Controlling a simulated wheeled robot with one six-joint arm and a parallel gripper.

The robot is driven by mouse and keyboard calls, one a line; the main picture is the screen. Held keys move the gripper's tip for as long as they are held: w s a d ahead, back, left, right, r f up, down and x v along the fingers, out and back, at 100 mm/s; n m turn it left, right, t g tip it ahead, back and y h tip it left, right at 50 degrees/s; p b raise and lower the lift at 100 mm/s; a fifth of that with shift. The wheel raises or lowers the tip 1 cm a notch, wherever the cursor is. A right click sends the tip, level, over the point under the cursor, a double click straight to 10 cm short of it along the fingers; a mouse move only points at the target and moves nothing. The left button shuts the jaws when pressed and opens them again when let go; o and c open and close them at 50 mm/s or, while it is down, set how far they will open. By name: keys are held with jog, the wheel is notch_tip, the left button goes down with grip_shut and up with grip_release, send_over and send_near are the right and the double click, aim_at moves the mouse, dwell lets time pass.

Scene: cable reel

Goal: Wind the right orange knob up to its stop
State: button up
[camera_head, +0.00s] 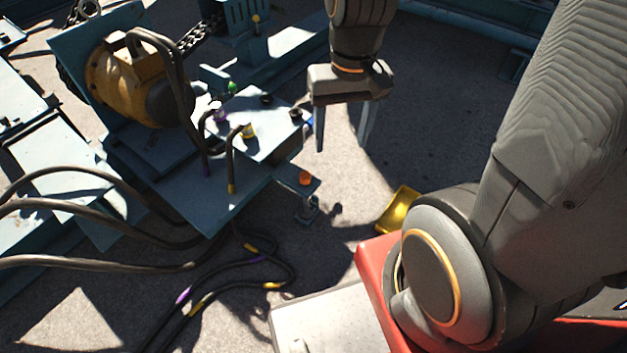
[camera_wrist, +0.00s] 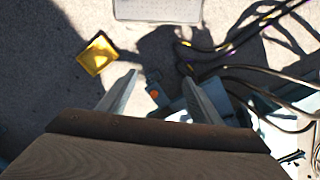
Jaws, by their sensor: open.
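One orange knob (camera_head: 305,178) shows, on a small blue bracket at the right end of the blue workbench (camera_head: 215,200). In the wrist view the orange knob (camera_wrist: 154,93) appears between the two fingers, farther off than them. My gripper (camera_head: 342,147) is open and empty. It hangs up and to the right of the knob in the head view, with its fingers pointing down and apart from the knob. Its fingers also show in the wrist view (camera_wrist: 160,78). I see no second orange knob.
Black cables with yellow and purple bands (camera_head: 240,262) lie left of the knob. Yellow, purple, green and dark fittings (camera_head: 249,131) stand on the bench near a yellow reel or motor (camera_head: 125,80). A yellow tray (camera_head: 398,208) lies on the ground to the right.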

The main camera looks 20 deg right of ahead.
jog(key=w+f+m+y+b, duration=0.1)
jog(key=w+f+m+b, duration=0.4)
jog(key=w+f+b, duration=0.5)
jog(key=w+f+m+y+b, duration=0.1)
jog(key=w+f+m+b, duration=0.6)
jog(key=f, duration=0.6)
jog(key=m+t+y+b, duration=0.2)
jog(key=m+b, duration=0.8)
jog(key=b, duration=0.9)
send_near(305, 175)
jog(key=x, duration=0.2)
jog(key=b+x, duration=0.3)
jog(key=x, duration=0.5)
jog(key=shift+f+b, duration=0.1)
jog(key=shift+b, duration=0.25)
jog(key=c, duration=1)
jog(key=shift+c, duration=0.2)
